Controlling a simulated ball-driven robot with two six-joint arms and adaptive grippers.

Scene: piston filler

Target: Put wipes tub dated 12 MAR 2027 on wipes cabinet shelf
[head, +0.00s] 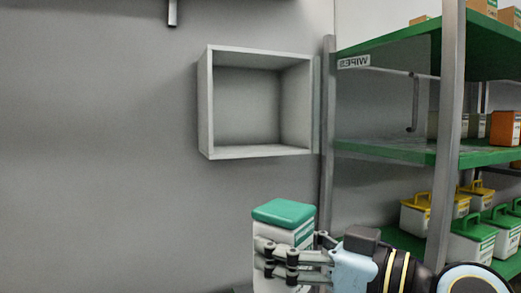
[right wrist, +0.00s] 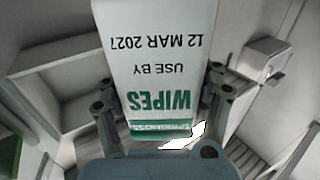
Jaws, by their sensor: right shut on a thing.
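The wipes tub (head: 284,222) is white with a green lid and stands upright in the grip of my right gripper (head: 290,262), below the cabinet. In the right wrist view the tub (right wrist: 155,70) fills the middle, its label upside down, reading WIPES, USE BY 12 MAR 2027. The fingers of my right gripper (right wrist: 160,112) are on both its sides. The wipes cabinet (head: 204,105) is a pale open-fronted box on the wall, empty inside. Its shelf is the bare bottom board (head: 262,152). My left gripper is not in view.
A mirrored WIPES label (head: 353,62) and a dark handle (head: 413,105) show right of the cabinet, seemingly on a clear door standing open. A green-shelved rack (head: 395,150) with boxes and tubs stands at the right. The space before the cabinet's opening looks clear.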

